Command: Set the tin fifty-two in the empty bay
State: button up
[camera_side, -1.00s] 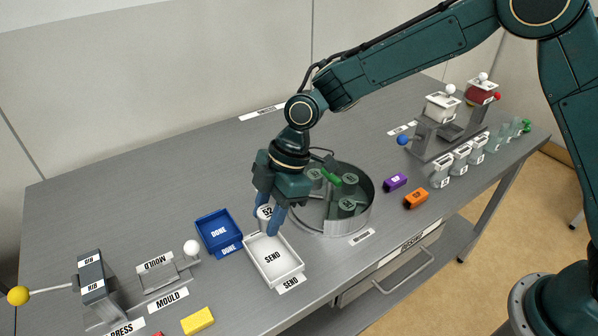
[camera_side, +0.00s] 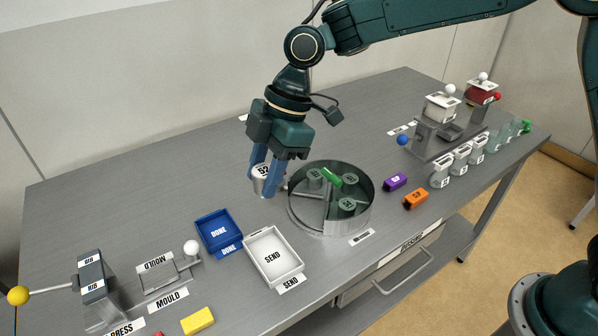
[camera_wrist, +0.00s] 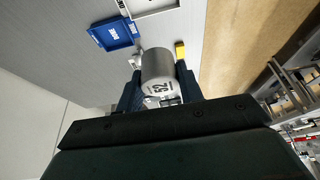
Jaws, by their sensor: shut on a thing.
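The grey tin fifty-two (camera_side: 262,172), marked 52 on top, is between the fingers of my gripper (camera_side: 259,188). The gripper is shut on it and holds it above the bench, just left of the round drum. In the wrist view the tin (camera_wrist: 158,72) sits between the dark fingers with its number facing the camera. The round drum (camera_side: 331,226) has a clear wall, dividers and a green bar (camera_side: 328,177) on top. Several of its bays hold round-topped tins; a front-left bay (camera_side: 307,203) looks empty.
A blue DONE tray (camera_side: 208,219) and a white SEND tray (camera_side: 254,238) lie in front. A purple block (camera_side: 395,182) and an orange block (camera_side: 415,199) lie right of the drum. A yellow block (camera_side: 198,320) lies at the front. The bench behind the drum is clear.

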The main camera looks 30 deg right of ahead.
jog(key=shift+d, duration=0.1)
jog(key=r, duration=0.1)
send_over(303, 213)
jog(key=d, duration=0.2)
jog(key=f, duration=1.5)
jog(key=shift+a+f, duration=0.15)
jog(key=shift+a, duration=0.05)
jog(key=shift+f, duration=0.1)
jog(key=shift+f, duration=2.05)
jog(key=shift+f, duration=0.15)
jog(key=o, duration=0.7)
